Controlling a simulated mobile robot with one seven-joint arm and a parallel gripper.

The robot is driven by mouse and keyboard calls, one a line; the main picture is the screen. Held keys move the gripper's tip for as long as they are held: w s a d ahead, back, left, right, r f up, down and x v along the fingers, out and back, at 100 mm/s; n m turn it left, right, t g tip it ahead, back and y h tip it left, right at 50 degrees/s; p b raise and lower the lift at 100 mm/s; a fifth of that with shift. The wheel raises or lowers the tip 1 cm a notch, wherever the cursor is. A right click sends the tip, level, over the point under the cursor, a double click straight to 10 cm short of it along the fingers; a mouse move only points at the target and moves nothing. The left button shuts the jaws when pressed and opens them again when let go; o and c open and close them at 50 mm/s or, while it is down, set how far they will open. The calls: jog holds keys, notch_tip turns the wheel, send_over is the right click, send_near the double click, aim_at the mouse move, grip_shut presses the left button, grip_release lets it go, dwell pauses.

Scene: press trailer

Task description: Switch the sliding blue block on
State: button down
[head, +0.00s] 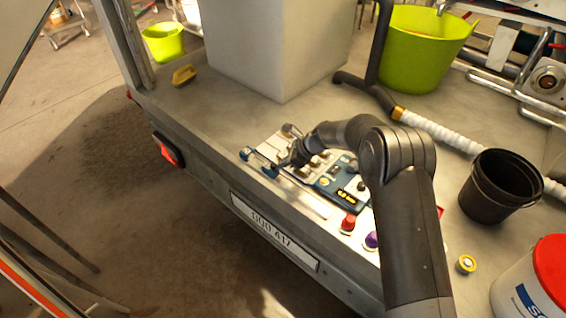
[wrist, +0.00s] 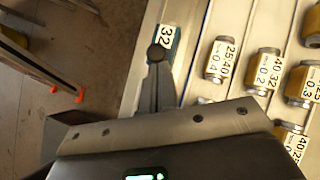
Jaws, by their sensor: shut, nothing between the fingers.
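A blue block with a pale label reading "32" (wrist: 169,37) sits on a pale rail in the wrist view, right at the tip of my gripper (wrist: 157,53). The fingers are shut with nothing between them. The tip overlaps the block's near end; I cannot tell whether it touches. In the head view my gripper (head: 297,158) is low over the left part of a light panel. Blue parts (head: 262,163) show at the panel's left end, partly behind my gripper. Which of them is the sliding block, and its travel, is unclear there.
A black bucket (head: 500,186) stands right. The trailer edge drops off to the left.

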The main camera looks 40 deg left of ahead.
jog(key=d, duration=0.1)
jog(key=w+d, duration=0.1)
jog(key=shift+w+d+r, duration=0.3)
jog(key=shift+d+r, duration=0.1)
jog(key=v, duration=1)
jog(key=shift+w+d+r, duration=0.1)
jog(key=s+d+r+n+t+h, duration=0.1)
jog(key=d+r+n+t, duration=0.2)
jog(key=d+r, duration=1)
jog(key=s+d+r+n+t+h, duration=0.15)
jog(key=d+r+n, duration=0.25)
jog(key=d+r, duration=0.95)
jog(key=s+d+n+t+h, duration=0.2)
jog(key=s+d, duration=0.8)
jog(key=d, duration=0.3)
jog(key=s+d+f+n+t+h, duration=0.1)
jog(key=s+d+n+t+h, duration=0.1)
jog(key=s+d, duration=0.8)
jog(key=d+n, duration=0.1)
jog(key=d, duration=0.3)
jog(key=shift+s+d+f+n+t+h, duration=0.15)
jog(key=shift+s+d+n+t+h, duration=0.1)
jog(key=shift+d+n+t+h, duration=0.1)
